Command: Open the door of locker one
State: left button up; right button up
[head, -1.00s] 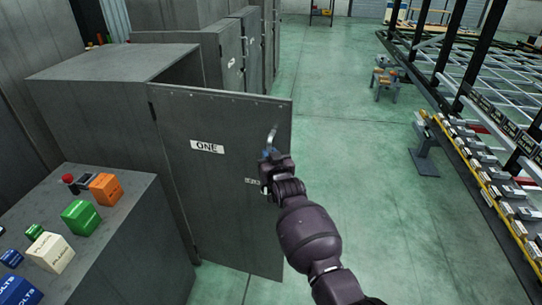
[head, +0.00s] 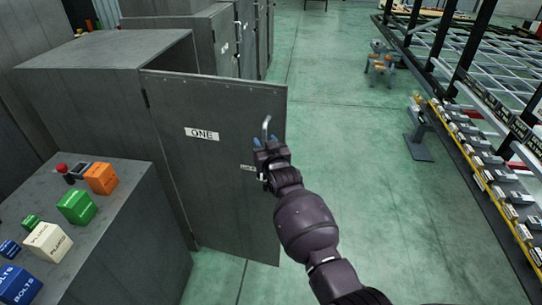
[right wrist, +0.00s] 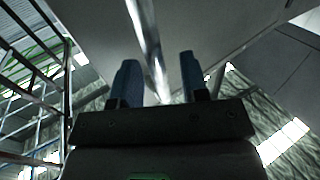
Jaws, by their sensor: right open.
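The grey door of locker one (head: 200,165) carries a white "ONE" label (head: 202,134) and stands ajar, swung out from the grey locker body (head: 90,95). Its metal handle (head: 265,125) is near the door's free edge. My right gripper (head: 270,142) is at the lower part of the handle, with its blue fingers apart. Whether a finger touches the bar I cannot tell. My left gripper is not in view.
A grey cabinet (head: 130,235) with colored boxes, among them an orange one (head: 101,178) and a green one (head: 76,206), stands at the lower left. More lockers (head: 222,45) stand behind.

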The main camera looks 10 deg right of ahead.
jog(key=s+d, duration=0.1)
jog(key=s, duration=0.8)
jog(key=shift+s+d+p, duration=0.15)
jog(key=shift+d+p, duration=0.25)
jog(key=shift+p, duration=0.05)
